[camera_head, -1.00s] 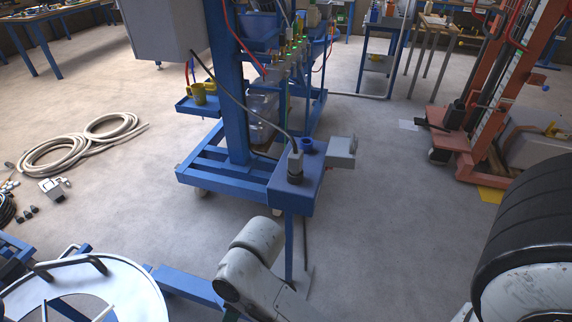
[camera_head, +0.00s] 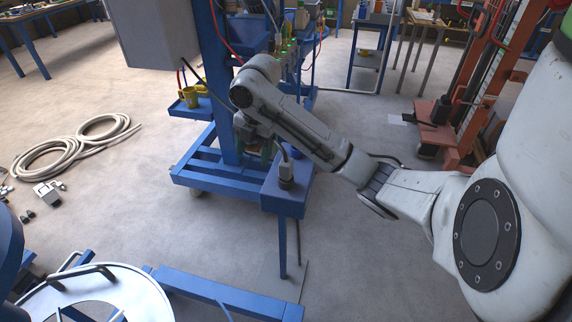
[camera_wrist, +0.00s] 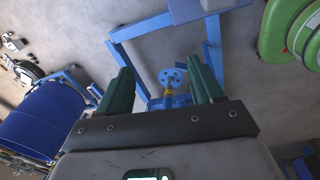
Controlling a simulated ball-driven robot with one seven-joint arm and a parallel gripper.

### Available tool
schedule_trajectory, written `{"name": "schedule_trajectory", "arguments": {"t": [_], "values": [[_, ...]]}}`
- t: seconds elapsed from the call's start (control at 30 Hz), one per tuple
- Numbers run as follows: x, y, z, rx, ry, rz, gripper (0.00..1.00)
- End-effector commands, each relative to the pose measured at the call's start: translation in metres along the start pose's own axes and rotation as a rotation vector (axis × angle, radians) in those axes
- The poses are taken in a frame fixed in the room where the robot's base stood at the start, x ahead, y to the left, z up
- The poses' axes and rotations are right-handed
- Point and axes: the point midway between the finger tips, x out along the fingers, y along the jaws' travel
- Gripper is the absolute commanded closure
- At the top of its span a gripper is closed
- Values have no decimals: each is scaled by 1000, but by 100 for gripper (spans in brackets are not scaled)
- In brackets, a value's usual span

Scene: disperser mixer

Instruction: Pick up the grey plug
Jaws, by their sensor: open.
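The grey plug (camera_head: 286,174) stands upright on the blue box (camera_head: 272,198) of the mixer's stand in the head view. A dark cable leaves its top, and my arm partly covers the cable. My gripper (camera_wrist: 160,68) has two green fingers spread apart with nothing between them in the wrist view. In the head view my gripper is beyond and to the left of the plug, partly hidden by my wrist. It appears apart from the plug. I cannot make out the plug in the wrist view.
The blue mixer column (camera_head: 220,80) stands close behind my wrist. A blue tray with a yellow cup (camera_head: 190,97) is to its left. A coiled hose (camera_head: 75,150) lies on the left floor. A round lid (camera_head: 95,290) is at the front left. An orange lift (camera_head: 470,110) stands right.

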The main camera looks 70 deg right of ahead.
Motion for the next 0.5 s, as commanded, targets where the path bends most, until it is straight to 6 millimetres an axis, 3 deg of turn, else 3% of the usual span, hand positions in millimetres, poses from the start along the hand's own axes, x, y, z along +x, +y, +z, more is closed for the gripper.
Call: {"name": "schedule_trajectory", "arguments": {"t": [0.03,0.2,0.33,0.5], "values": [[-12,-15,24,-23,-26,-39,34],[-25,-50,62,-89,-49,-130,34],[-18,-59,69,-104,-47,-151,34],[9,-63,69,-104,-45,-150,34]]}}
